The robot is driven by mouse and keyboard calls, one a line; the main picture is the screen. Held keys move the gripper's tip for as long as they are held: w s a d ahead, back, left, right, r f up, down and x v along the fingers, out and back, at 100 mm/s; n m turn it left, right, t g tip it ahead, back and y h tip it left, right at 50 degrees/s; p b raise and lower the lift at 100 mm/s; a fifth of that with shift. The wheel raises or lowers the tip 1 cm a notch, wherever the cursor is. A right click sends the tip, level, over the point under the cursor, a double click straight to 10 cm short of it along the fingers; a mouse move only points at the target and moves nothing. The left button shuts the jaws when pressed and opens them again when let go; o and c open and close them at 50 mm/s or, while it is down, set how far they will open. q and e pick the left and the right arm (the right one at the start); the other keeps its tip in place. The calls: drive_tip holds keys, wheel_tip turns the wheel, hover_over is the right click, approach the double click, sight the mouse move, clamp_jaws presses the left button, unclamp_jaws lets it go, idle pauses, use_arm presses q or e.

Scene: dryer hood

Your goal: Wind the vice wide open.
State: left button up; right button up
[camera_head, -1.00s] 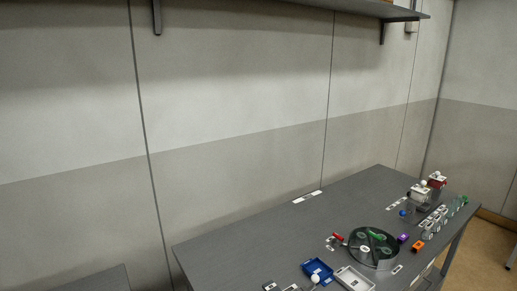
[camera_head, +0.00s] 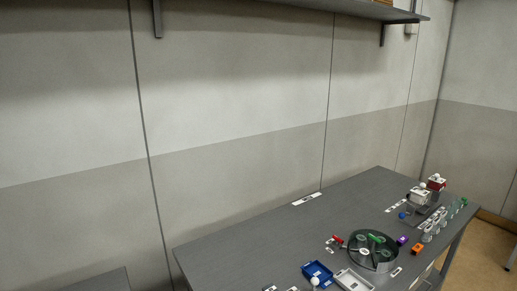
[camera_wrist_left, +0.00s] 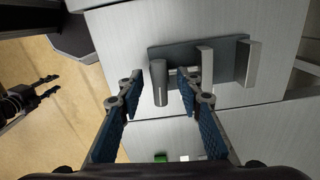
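What looks like the vice shows in the left wrist view: a dark grey plate (camera_wrist_left: 222,60) with two upright metal blocks, a middle one (camera_wrist_left: 205,66) and a right one (camera_wrist_left: 248,63). A grey cylinder (camera_wrist_left: 159,84) stands at the plate's left end. My left gripper (camera_wrist_left: 158,88) is open, its blue-padded fingers on either side of the cylinder; I cannot tell if they touch it. A dark gripper, apparently my right (camera_wrist_left: 56,84), shows at the left edge of that view with its fingers apart and empty. Neither gripper shows in the head view, and I cannot pick out the vice there.
The grey table (camera_head: 255,240) holds a round dark tray (camera_head: 372,250), a blue tray (camera_head: 317,272), a white tray (camera_head: 353,281), purple (camera_head: 402,240) and orange (camera_head: 416,249) blocks, and several small parts at the right. The table's left and back areas are mostly clear. A shelf (camera_head: 350,8) hangs above.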

use_arm(q)
wheel_tip(320, 180, up, 6)
drive_tip(key=p, duration=0.5)
idle(0.5)
